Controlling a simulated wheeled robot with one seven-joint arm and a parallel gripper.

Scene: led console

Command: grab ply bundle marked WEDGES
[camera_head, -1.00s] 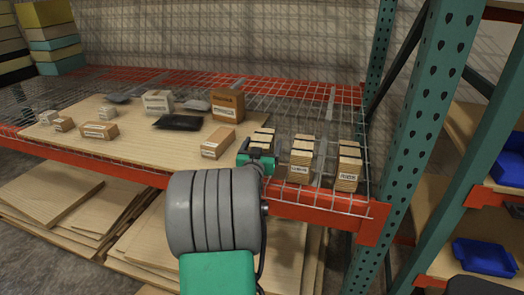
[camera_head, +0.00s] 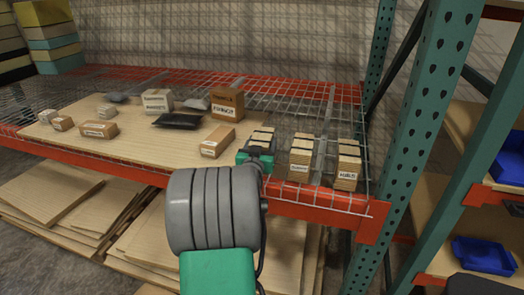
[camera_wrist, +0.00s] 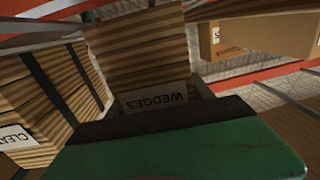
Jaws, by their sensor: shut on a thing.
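The ply bundle marked WEDGES (camera_wrist: 138,58) is a striped stack of thin wood with a white label, upside down in the wrist view. In the head view the top of this bundle (camera_head: 262,137) shows behind my gripper (camera_head: 257,160), at the left end of a row of bundles. My gripper is shut on it; the green gripper body lies close in front of the label. The bundle's lower part is hidden by my gripper in the head view. It still stands in line with the other bundles; I cannot tell whether it touches the shelf.
Close to its right stand another ply bundle (camera_head: 301,158) and a further one (camera_head: 348,165). A bundle with a label starting CLEA (camera_wrist: 35,120) is close by in the wrist view. A carton (camera_head: 217,142) lies to the left. The orange beam (camera_head: 318,212) runs along the front.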

